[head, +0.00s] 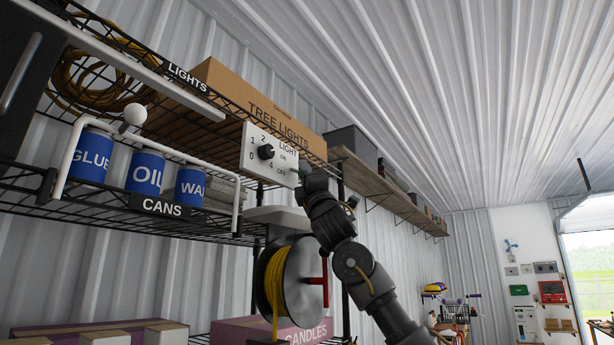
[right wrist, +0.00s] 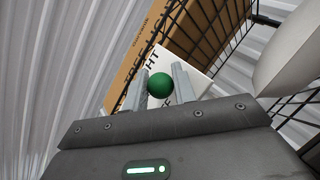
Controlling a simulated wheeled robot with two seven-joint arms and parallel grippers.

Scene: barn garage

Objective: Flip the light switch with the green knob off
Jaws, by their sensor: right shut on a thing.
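The white switch panel (head: 254,163) hangs at the shelf front, marked LIGHT, ON and OFF. It has a black dial (head: 266,152) with numbers at its left. The green knob (right wrist: 159,85) shows as a round ball in the right wrist view, between the two fingers of my right gripper (right wrist: 161,74), which is shut on it. In the head view my right gripper (head: 303,176) is at the panel's right edge and hides most of the knob and lever. I cannot tell which way the lever points. My left gripper is not in view.
A cardboard TREE LIGHTS box (head: 255,100) sits on the wire shelf above the panel. Blue cans (head: 146,172) stand on the shelf to the left, behind a white rail (head: 190,157). A yellow cord reel (head: 305,280) is below the panel. Open room lies to the right.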

